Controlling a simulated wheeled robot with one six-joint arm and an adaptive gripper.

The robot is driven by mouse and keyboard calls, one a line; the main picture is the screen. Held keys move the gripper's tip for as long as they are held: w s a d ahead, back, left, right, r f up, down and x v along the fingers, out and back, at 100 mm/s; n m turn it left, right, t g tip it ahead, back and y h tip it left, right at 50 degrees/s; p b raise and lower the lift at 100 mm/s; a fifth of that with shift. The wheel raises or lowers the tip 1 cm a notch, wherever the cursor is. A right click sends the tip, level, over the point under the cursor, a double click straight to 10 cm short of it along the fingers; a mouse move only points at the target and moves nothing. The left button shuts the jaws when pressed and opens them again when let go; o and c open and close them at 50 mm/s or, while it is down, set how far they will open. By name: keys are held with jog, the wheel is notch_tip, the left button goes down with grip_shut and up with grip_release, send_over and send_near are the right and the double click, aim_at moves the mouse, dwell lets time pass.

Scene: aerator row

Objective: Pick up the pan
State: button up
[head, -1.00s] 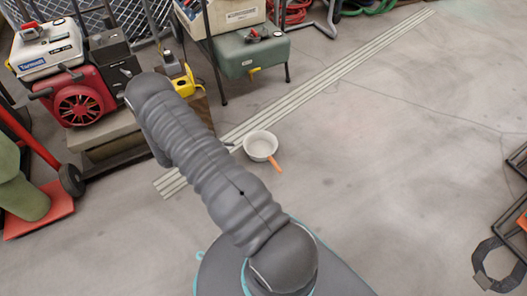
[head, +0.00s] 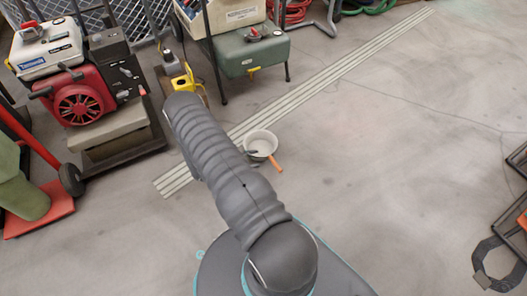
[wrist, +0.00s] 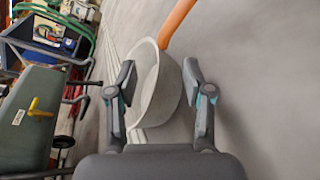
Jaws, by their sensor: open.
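The pan (head: 262,138) is a small pale pot with an orange handle, on the grey floor beside the striped strips. In the head view its handle points down and right; in the wrist view the pan (wrist: 156,98) has its handle running up and right. My gripper (wrist: 160,78) is open, with one finger on each side of the pan's near wall as seen in the wrist view. I cannot tell whether a finger touches it. In the head view my arm hides most of the gripper, and a dark finger shows at the pan's left edge.
A green box (head: 252,53) on legs stands behind the pan. A red engine (head: 85,100) and a yellow-and-black tool (head: 184,84) stand to the left. Dark frames (head: 505,225) lie at the right edge. The floor right of the pan is clear.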

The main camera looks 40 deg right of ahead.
aim_at(267, 156)
jog(key=shift+w+f+x, duration=0.1)
jog(key=shift+f+x, duration=0.05)
jog(key=shift+x, duration=1.2)
jog(key=shift+w+f+x, duration=0.1)
jog(key=shift+x, duration=1.25)
grip_shut()
